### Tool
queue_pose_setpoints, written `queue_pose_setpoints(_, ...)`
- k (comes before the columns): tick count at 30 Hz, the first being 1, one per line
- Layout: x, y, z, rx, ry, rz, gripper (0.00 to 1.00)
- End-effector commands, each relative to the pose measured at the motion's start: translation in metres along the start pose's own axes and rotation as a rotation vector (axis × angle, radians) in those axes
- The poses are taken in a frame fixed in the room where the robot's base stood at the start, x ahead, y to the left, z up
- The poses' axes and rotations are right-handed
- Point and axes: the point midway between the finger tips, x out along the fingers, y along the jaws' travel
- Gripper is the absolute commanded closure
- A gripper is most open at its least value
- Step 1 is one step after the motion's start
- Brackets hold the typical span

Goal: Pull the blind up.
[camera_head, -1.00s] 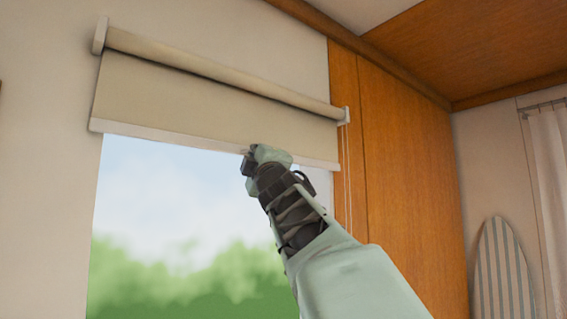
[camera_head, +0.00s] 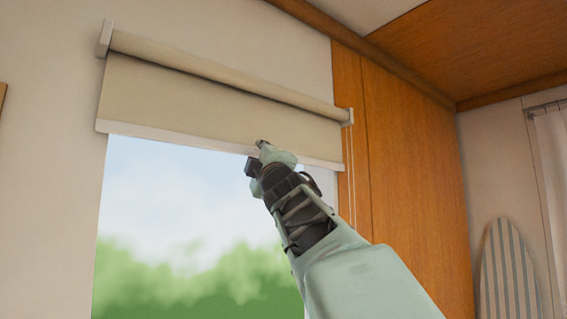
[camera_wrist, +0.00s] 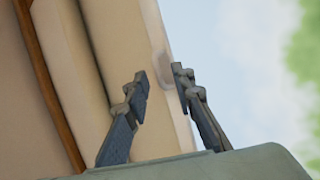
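The beige roller blind (camera_head: 200,98) hangs partly lowered over the top of the window, with a pale bottom bar (camera_head: 170,136). The blind's cloth (camera_wrist: 85,60) and bottom bar (camera_wrist: 155,30) also show close up in the wrist view. My gripper (camera_head: 259,153) is at the lower edge of the blind, right of its middle. In the wrist view my gripper (camera_wrist: 160,76) has its two fingers apart, one over the blind and one near the bar's outer edge. A pale oval patch on the bar shows between the fingertips. Contact cannot be told.
A thin white cord (camera_head: 351,185) hangs from the blind's right end, beside the wooden panel (camera_head: 410,170). A striped ironing board (camera_head: 508,270) and a curtain (camera_head: 553,160) are at the far right.

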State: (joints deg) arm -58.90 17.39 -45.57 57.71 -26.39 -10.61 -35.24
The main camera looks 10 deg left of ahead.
Motion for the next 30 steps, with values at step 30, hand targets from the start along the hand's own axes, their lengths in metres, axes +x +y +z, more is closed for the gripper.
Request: queue_pose_setpoints(30,-0.06,0.005,-0.003,0.008,0.005,0.008,0.77)
